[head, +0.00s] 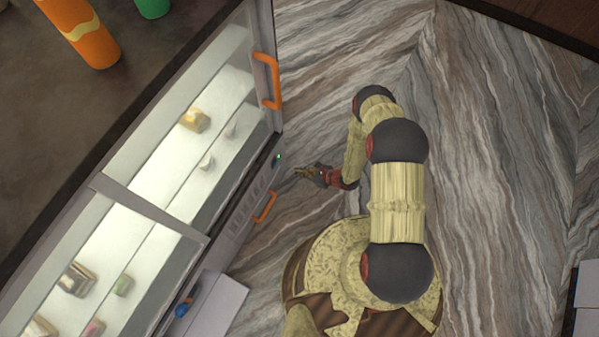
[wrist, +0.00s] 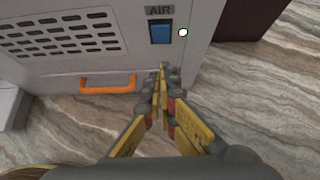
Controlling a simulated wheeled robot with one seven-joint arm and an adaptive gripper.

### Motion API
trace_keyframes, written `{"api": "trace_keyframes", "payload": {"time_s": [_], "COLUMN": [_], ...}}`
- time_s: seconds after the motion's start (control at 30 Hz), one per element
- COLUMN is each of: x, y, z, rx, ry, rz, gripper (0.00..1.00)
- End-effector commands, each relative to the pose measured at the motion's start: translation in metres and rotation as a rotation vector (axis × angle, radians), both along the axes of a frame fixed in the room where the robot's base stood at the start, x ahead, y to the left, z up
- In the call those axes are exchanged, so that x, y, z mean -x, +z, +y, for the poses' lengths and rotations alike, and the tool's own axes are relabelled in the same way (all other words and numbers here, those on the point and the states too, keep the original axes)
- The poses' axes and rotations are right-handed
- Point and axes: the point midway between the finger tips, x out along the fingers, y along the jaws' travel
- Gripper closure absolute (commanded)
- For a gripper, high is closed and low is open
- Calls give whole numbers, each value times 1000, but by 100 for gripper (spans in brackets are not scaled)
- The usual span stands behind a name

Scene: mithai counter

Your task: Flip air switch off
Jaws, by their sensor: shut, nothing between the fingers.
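The air switch (wrist: 161,32) is a blue rocker in a dark frame under an "AIR" label on the cabinet's grey lower panel. A small white round light (wrist: 183,32) is just right of it. In the head view the switch area is small, near the panel's upper end. My gripper (wrist: 162,70) is shut and empty, its yellow fingertips below the switch in the wrist view and apart from it as far as I can tell. In the head view my gripper (head: 297,172) is a little right of the panel. Which way the rocker is tilted is hard to tell.
An orange handle (wrist: 108,83) sits below the vent slots (wrist: 60,35) on the panel. The glass display case (head: 165,150) holds several sweets and has another orange handle (head: 268,82) on its door. A white box-like block (head: 215,305) stands lower left. The marbled floor (head: 320,60) is clear.

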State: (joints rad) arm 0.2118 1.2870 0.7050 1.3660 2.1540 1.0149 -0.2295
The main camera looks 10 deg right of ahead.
Motion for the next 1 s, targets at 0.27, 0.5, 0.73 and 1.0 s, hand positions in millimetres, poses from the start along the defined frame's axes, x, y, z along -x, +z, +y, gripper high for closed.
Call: {"api": "trace_keyframes", "payload": {"time_s": [0.27,0.5,0.73,1.0], "x": [-27,-49,-58,-58], "y": [-39,-41,-38,-37], "z": [36,63,74,74], "rx": [1,0,-1,-1], "ry": [5,3,0,0], "rz": [-1,-2,-1,-1], "gripper": [100,100,100,100]}}
